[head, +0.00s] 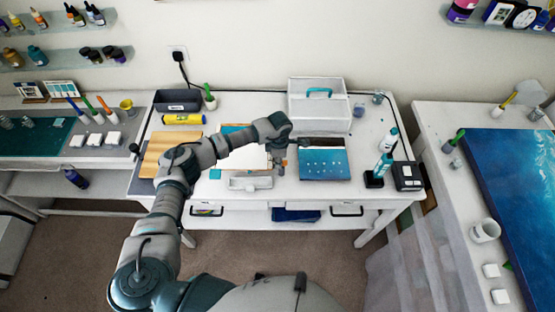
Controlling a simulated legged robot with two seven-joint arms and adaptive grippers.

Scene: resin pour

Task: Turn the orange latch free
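A tiny orange spot (284,162) shows just below my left gripper, at the left edge of a blue panel on the white table. It may be the orange latch, but it is too small to make out its shape or position. My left gripper (291,143) is over the middle of the table, just above this spot in the picture. Its fingers are small and partly hidden by the wrist, so I cannot see whether they are open or shut, or touching anything. My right gripper is out of view.
A blue panel (325,165) lies right of the gripper, and a wooden board (160,151) lies left of it. A white case (319,108) with a teal handle stands behind. Bottles (387,140) and a black box (407,177) stand at the right. A white tray (250,182) lies in front.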

